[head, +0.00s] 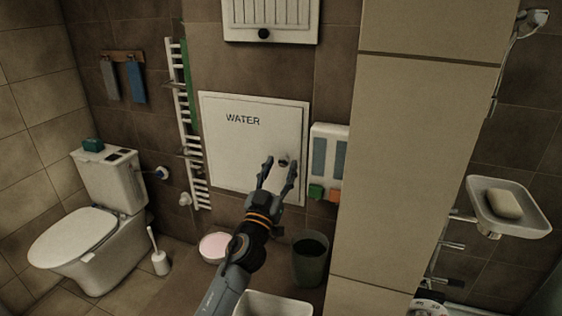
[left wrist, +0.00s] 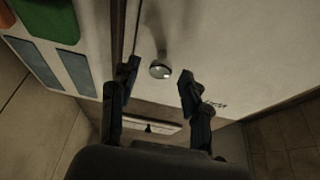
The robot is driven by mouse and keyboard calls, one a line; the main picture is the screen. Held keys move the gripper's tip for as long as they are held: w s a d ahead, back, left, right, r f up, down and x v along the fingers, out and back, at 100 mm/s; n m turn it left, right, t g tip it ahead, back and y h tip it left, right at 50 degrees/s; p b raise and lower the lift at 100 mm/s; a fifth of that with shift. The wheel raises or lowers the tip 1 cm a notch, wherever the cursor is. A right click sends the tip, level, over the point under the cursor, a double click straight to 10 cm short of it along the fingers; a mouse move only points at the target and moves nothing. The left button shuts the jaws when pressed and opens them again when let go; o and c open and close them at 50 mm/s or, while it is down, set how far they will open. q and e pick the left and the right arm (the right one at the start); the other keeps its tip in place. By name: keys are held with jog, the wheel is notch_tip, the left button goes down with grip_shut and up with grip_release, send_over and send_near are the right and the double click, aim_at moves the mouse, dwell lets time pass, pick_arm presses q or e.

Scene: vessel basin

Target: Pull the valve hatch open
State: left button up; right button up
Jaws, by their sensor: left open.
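The valve hatch (head: 240,150) is a white square panel marked WATER on the tiled back wall, and it looks shut. Its small round knob (head: 283,162) sits near the right edge. In the left wrist view the knob (left wrist: 160,70) shows as a shiny disc on the pale hatch face (left wrist: 215,45). My left gripper (head: 279,168) is open in front of the knob. In the left wrist view its two fingers (left wrist: 160,85) stand on either side of the knob's line, apart from it. My right gripper is not seen.
A white holder (head: 328,150) with blue panels and coloured sponges hangs right of the hatch. A towel rail (head: 188,120) stands left. A tiled pillar (head: 425,150) is at right. A bin (head: 310,262), pink basin (head: 214,247) and toilet (head: 95,230) stand below.

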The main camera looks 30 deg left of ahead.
pick_arm(q)
jog(key=shift+w+a+r, duration=0.15)
jog(key=shift+w, duration=0.35)
grip_shut()
